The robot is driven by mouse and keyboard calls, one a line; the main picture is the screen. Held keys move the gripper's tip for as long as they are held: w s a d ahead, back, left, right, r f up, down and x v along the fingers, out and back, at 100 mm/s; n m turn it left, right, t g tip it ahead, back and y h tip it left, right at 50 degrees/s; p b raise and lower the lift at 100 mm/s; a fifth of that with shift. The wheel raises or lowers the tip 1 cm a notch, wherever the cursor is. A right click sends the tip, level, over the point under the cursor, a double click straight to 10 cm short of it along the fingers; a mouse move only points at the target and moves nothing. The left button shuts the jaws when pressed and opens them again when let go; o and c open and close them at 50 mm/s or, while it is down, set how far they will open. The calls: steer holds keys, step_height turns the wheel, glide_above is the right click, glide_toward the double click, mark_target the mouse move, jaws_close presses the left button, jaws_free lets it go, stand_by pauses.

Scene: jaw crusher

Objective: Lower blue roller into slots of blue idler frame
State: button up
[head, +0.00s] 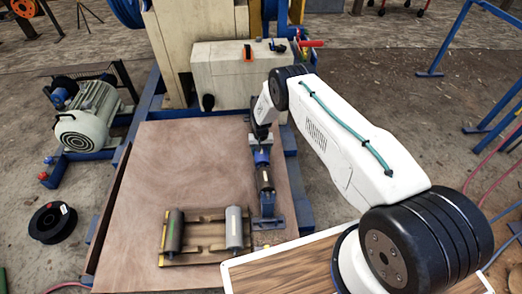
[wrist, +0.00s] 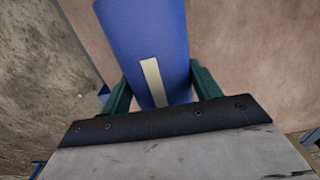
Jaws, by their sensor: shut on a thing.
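The blue roller (wrist: 145,35), with a cream stripe, sits between the green fingers of my gripper (wrist: 160,92) in the wrist view. My gripper is shut on it. In the head view, my gripper (head: 261,138) is above the right side of the brown plate, with a blue part of the roller (head: 262,158) showing just below it. The blue idler frame (head: 268,209) stands on the plate, with its near upright and foot visible. My arm and the roller hide its far part. I cannot tell whether the roller touches the slots.
A wooden rack (head: 203,215) holds a dark roller (head: 173,231) and a grey roller (head: 234,227) left of the frame. The brown plate (head: 180,165) is otherwise largely clear. The beige machine (head: 225,70) rises behind, and a motor (head: 88,118) stands at left.

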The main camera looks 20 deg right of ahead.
steer(key=shift+f, duration=0.35)
steer(key=o, duration=1.7)
steer(key=shift+r, duration=3.9)
